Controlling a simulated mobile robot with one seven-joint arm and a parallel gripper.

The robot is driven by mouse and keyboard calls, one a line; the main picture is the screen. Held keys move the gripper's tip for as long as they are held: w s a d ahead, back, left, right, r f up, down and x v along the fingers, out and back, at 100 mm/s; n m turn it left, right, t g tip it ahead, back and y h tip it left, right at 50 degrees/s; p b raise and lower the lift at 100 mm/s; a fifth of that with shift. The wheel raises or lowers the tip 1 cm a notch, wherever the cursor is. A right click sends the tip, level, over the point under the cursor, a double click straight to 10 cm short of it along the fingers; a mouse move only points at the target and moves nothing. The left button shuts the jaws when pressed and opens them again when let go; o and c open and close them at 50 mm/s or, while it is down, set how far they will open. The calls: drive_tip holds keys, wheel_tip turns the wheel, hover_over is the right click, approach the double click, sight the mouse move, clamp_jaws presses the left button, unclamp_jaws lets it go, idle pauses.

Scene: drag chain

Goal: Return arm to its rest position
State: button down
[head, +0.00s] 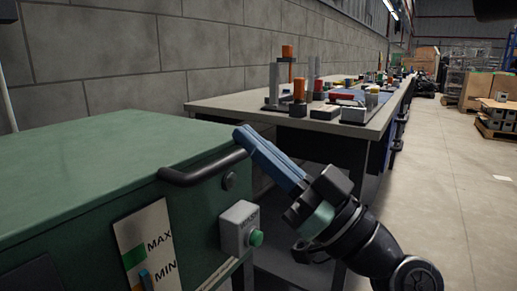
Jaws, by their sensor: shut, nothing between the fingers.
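My gripper (243,134) has long blue fingers that lie together, shut and empty. It points up and to the left, and its tips show close to the black bar handle (205,168) on the green cabinet (100,165). I cannot tell whether the fingers touch the handle or the cabinet edge. My dark arm comes in from the lower right.
The floor (455,190) at right is open, with boxes (482,90) beyond.

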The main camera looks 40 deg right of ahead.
drive_tip(key=v, duration=0.8)
drive_tip(key=shift+s+p, duration=0.15)
drive_tip(key=shift+p, duration=0.15)
drive_tip(key=shift+d+f, duration=0.1)
